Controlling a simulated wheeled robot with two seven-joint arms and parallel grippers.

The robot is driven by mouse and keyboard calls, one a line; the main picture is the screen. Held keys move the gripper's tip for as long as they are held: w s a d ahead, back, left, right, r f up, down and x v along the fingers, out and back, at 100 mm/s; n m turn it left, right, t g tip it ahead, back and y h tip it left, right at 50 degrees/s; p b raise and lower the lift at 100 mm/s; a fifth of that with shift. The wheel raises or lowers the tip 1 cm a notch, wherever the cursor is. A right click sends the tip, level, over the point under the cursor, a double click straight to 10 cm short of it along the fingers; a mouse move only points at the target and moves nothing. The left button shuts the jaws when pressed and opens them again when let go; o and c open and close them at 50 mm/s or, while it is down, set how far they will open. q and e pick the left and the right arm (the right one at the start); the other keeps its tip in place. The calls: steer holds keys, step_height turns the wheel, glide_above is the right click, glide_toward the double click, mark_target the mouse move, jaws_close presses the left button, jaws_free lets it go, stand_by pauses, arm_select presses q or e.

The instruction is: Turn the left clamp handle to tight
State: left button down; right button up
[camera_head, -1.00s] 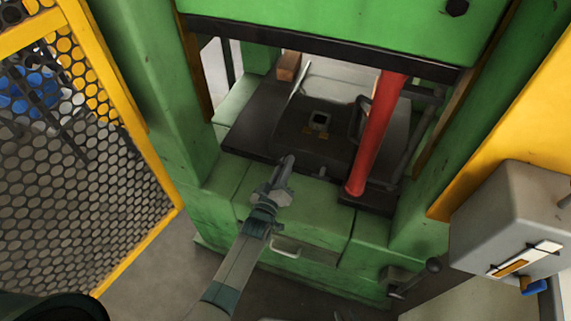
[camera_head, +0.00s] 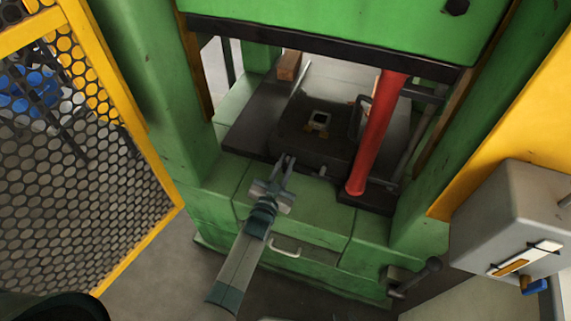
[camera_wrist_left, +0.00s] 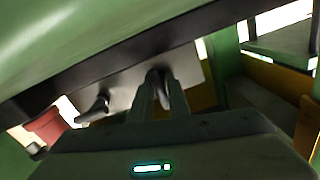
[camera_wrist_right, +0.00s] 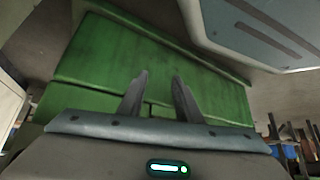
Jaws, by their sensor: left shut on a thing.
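A dark die block (camera_head: 305,142) with a square opening sits on the press bed, low in the green press. My left gripper (camera_head: 285,162) is at the block's front left edge. In the left wrist view its two fingers (camera_wrist_left: 160,92) are shut on a dark knob, the left clamp handle (camera_wrist_left: 160,78). In the head view the fingers mostly hide this handle. The right clamp handle (camera_head: 322,172) is free at the block's front edge; it also shows in the left wrist view (camera_wrist_left: 93,108). My right gripper (camera_wrist_right: 159,90) is open and empty, facing green metal.
A red column (camera_head: 376,135) stands right of the block. Green press posts (camera_head: 165,90) flank the opening. A yellow mesh guard (camera_head: 85,170) is at left. A grey control box (camera_head: 515,215) is at right. A lever (camera_head: 418,278) sticks out at lower right.

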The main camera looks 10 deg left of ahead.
arm_select(q)
steer(key=m, duration=0.3)
steer(key=shift+f, duration=0.1)
steer(key=c, duration=2.5)
jaws_free()
steer(key=shift+m, duration=0.6)
arm_select(e)
steer(key=shift+w+d+f, duration=0.1)
steer(key=shift+w+d, duration=0.4)
steer(key=shift+d, duration=0.05)
steer(key=shift+s+f, duration=0.1)
steer(key=shift+s, duration=0.05)
arm_select(q)
steer(key=o, duration=0.7)
steer(key=shift+o, duration=0.2)
arm_select(e)
steer(key=shift+s+a, duration=0.1)
arm_select(q)
steer(key=shift+s+a+b, duration=0.2)
steer(key=shift+s+b, duration=0.1)
steer(key=shift+s, duration=0.5)
steer(key=s+a+b, duration=0.1)
steer(key=s+a, duration=0.2)
steer(key=s, duration=1.2)
steer(key=shift+s, duration=0.25)
arm_select(e)
steer(key=shift+s+d+f+g+h, duration=0.3)
steer(key=shift+s+d+f+g, duration=0.05)
steer(key=shift+d+f+g, duration=0.4)
